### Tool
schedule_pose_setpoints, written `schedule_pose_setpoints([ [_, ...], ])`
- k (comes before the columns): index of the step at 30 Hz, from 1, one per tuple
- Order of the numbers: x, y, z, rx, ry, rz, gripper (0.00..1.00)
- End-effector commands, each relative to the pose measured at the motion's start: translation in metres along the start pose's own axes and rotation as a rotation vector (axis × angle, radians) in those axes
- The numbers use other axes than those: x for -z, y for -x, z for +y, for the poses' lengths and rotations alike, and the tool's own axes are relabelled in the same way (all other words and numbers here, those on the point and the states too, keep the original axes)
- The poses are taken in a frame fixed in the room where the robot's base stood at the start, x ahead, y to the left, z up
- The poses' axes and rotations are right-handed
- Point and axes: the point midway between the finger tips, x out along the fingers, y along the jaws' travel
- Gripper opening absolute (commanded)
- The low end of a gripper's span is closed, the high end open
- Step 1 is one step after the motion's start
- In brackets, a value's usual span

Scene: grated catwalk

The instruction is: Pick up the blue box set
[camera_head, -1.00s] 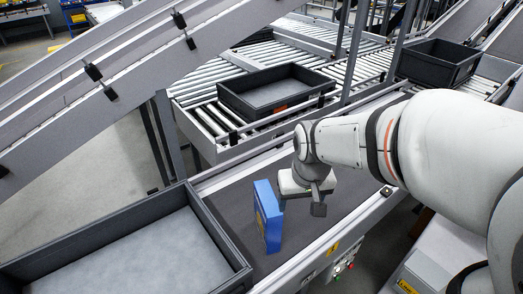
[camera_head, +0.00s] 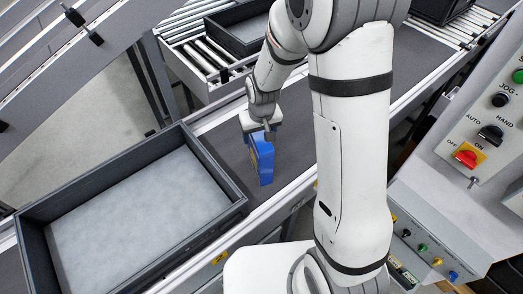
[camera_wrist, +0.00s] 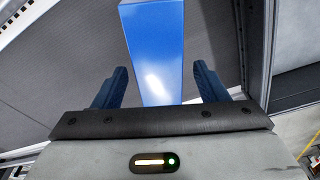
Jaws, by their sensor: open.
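The blue box set (camera_head: 263,163) stands upright on the dark conveyor belt, with a yellow patch on its left side in the head view. My gripper (camera_head: 260,136) is above it, near its top end. In the wrist view the blue box set (camera_wrist: 156,50) lies ahead between the two dark blue fingers of my gripper (camera_wrist: 160,85). The fingers are apart, with a gap on both sides of the box. I cannot tell how deep the fingers reach along it.
A large grey tray (camera_head: 28,236) sits at the left end of the belt. Another dark tray (camera_head: 212,38) rests on the rollers behind. A metal rail (camera_head: 285,200) edges the belt in front. A control panel (camera_head: 478,130) stands at the right. The belt right of the box looks clear.

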Motion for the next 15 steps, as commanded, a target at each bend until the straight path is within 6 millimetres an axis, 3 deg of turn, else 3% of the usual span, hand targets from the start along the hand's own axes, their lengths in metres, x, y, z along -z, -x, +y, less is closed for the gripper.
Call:
schedule_pose_setpoints([
  [6,-0.002,-0.024,0.001,0.0,0.0,-0.003,0.66],
  [15,-0.001,-0.028,0.0,0.0,0.001,0.0,0.66],
])
